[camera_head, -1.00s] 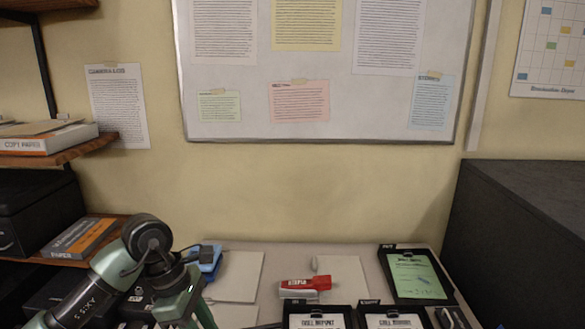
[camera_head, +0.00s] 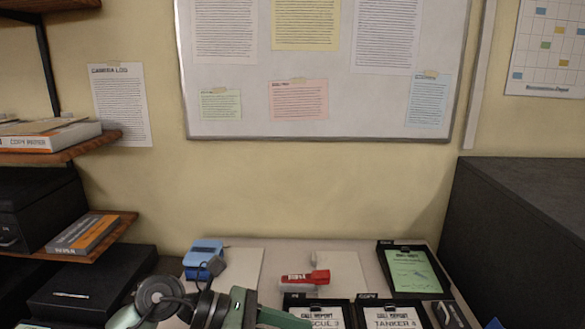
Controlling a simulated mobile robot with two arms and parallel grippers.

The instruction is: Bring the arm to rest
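My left arm, with green and dark grey links, shows at the bottom edge of the head view, left of centre. It is low over the near left part of the desk (camera_head: 272,262) and partly covers the papers there. Its gripper cannot be made out; that end lies below the picture. My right gripper is not in view.
On the desk are a blue device (camera_head: 204,252), a red and white stapler (camera_head: 304,280) and black trays, one with a green sheet (camera_head: 412,270). Shelves with a copy paper box (camera_head: 50,137) stand left. A dark cabinet (camera_head: 520,215) stands right.

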